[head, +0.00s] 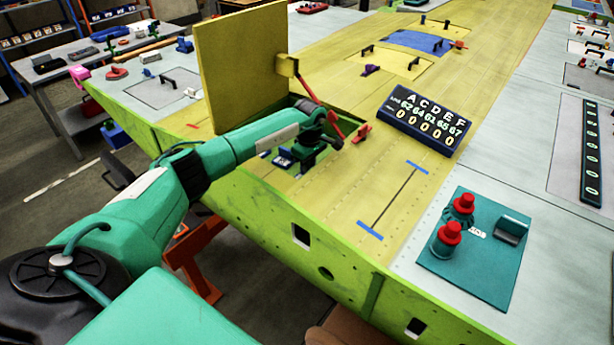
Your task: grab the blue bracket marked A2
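A small blue piece (283,160) lies at the near edge of the open hatch in the wing. It may be the bracket, but no A2 marking can be read at this size. My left gripper (299,158) reaches down into the hatch, just right of the blue piece. Its fingers are dark and partly hidden by the wrist, so I cannot tell whether they are open, shut or touching the piece. My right gripper is not in view.
A yellow hatch panel (240,68) stands upright behind my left arm. A red strut (317,104) crosses beside the opening. A dark counter board (426,121) and a teal plate (485,262) with red-capped bottles stand to the right. A workbench (75,75) is at the left.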

